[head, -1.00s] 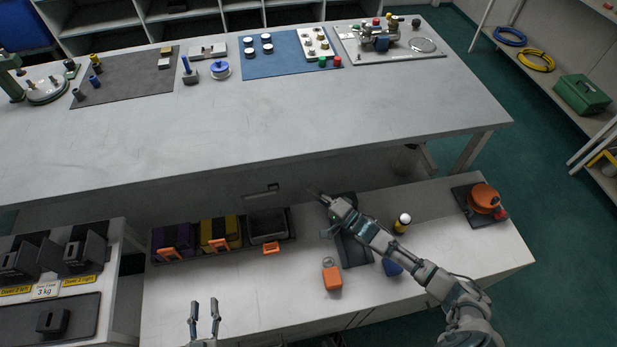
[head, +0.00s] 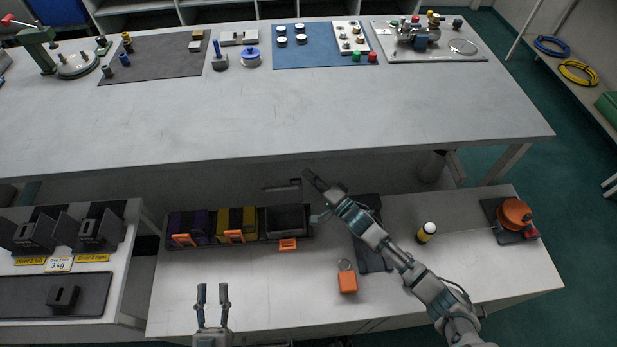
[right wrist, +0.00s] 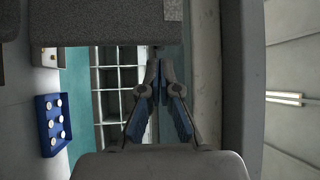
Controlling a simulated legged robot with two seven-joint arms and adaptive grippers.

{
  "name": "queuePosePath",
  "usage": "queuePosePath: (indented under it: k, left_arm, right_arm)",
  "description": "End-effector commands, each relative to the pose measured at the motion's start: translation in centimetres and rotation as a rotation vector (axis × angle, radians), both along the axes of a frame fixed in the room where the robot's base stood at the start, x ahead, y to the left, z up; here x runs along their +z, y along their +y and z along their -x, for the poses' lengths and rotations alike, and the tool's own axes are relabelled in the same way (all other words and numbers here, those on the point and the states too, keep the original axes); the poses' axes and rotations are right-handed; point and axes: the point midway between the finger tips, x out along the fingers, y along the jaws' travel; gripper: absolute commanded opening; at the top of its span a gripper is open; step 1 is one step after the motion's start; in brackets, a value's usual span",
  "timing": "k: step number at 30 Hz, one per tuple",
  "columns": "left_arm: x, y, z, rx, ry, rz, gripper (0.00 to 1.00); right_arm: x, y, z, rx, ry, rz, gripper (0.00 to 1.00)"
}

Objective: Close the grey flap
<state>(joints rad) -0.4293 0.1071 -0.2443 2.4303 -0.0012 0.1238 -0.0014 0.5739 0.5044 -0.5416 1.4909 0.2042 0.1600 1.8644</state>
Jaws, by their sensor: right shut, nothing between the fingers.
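Three boxes stand in a row on the lower bench in the head view: purple (head: 188,226), yellow (head: 236,222) and grey (head: 287,219), each with an orange latch at its front. The grey box looks open at the top. A thin grey flap (head: 283,188) seems to stand raised behind it, against the dark bench side. My right gripper (head: 308,173) is just right of the flap, above the box's back right corner. Contact cannot be told. Its fingers are together and empty in the right wrist view (right wrist: 157,65). My left gripper (head: 212,288) is open and empty at the front.
A dark tray (head: 373,262) lies partly under my right arm. The upper bench (head: 270,115) rises behind the boxes.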

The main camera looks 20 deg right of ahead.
Motion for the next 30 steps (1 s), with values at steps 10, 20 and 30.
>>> queuePosePath:
  k: [10, 20, 30]
  left_arm:
    - [-0.1, 0.0, -0.2, 0.000, -0.002, 0.001, 0.37]
    - [-0.1, 0.0, -0.1, 0.001, -0.020, 0.007, 0.37]
    - [0.9, 0.1, 0.3, 0.003, -0.086, 0.028, 0.37]
  right_arm:
    - [-0.2, 0.5, 0.6, -0.001, 0.001, 0.002, 0.00]
    - [-0.3, 0.6, 0.8, -0.001, -0.024, 0.005, 0.00]
    - [0.0, 0.6, 1.3, -0.001, -0.080, 0.016, 0.00]
